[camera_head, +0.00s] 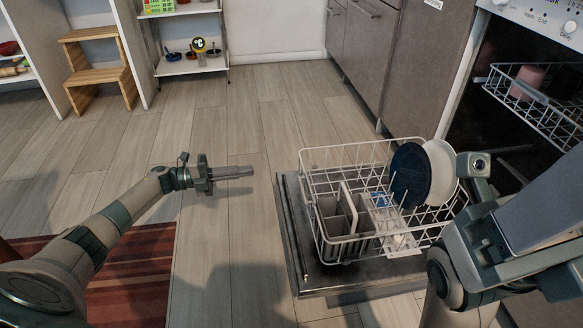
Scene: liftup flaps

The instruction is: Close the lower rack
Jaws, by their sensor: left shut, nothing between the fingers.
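The lower rack (350,151) is a white wire basket, pulled out over the open dishwasher door (291,240). It holds a dark blue plate (408,176), a white plate (441,170) and a grey cutlery basket (335,222). My left gripper (250,171) is shut and empty, left of the rack and apart from it. My right arm is at the right, beside the rack's right end. The fingers of my right gripper are not visible; part of its wrist shows near the white plate.
The upper rack (540,105) with a pink cup (527,82) sits partly out of the dishwasher (495,50). Cabinets (365,50) stand behind. A wooden step stool (98,75) and a white shelf (190,66) are at the back left.

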